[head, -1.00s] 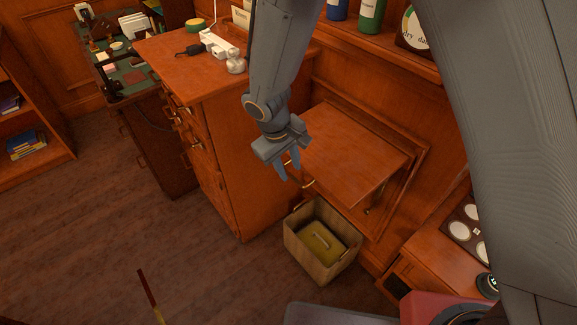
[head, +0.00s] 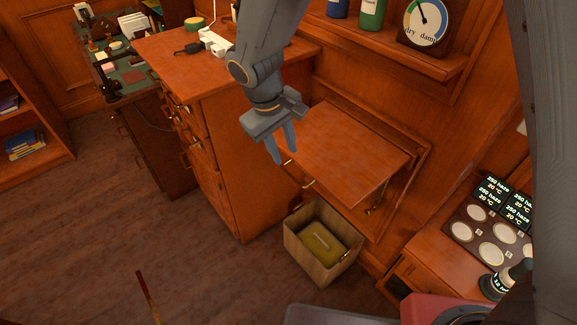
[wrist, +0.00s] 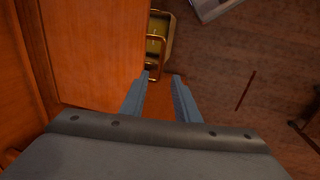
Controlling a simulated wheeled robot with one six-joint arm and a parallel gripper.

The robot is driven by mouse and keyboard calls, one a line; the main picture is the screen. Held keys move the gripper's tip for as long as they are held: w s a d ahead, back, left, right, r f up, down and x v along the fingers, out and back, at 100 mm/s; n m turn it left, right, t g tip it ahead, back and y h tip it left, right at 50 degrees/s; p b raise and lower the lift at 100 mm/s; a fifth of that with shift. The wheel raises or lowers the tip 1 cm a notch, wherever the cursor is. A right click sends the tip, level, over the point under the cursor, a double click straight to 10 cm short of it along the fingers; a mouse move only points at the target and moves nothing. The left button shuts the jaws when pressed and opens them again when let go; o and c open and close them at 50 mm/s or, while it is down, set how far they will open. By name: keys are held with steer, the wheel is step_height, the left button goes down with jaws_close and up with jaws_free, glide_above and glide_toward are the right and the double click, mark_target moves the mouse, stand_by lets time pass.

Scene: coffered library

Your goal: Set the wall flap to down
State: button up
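The wall flap (head: 350,150) is a reddish wooden panel on the wall. It stands out from its frame, raised roughly level, with a brace below its right side. A brass handle (head: 309,184) is on its front edge. My gripper (head: 284,155) hangs at the flap's left front corner, fingers pointing down. In the wrist view, my gripper (wrist: 158,88) is open with nothing between its fingers. I cannot tell whether a finger touches the flap.
A wooden bin (head: 321,245) stands on the floor below the flap. A drawer cabinet (head: 215,140) stands close on the left. A shelf (head: 400,45) with bottles and a dial is above. A side counter (head: 430,250) with round pads is at the right.

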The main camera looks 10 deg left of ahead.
steer(key=shift+c, duration=0.5)
steer(key=shift+r, duration=0.1)
steer(key=c, duration=0.3)
steer(key=shift+d+r+m, duration=0.15)
steer(key=shift+d+m, duration=0.05)
steer(key=shift+m, duration=0.4)
jaws_close()
steer(key=d+r+m+g+p, duration=0.15)
steer(key=d+r+m, duration=0.25)
steer(key=m, duration=0.9)
steer(key=m+y+p, duration=0.1)
steer(key=m+p, duration=0.3)
glide_toward(304, 168)
step_height(304, 168, down, 3)
steer(key=s+d, duration=0.2)
steer(key=f, duration=0.1)
steer(key=s+a+f, duration=0.1)
steer(key=shift+s+f+p, duration=0.15)
steer(key=shift+f+p, duration=0.15)
steer(key=shift+p, duration=0.1)
steer(key=shift+s+a+f, duration=0.2)
steer(key=shift+a+f, duration=0.1)
steer(key=shift+f, duration=0.4)
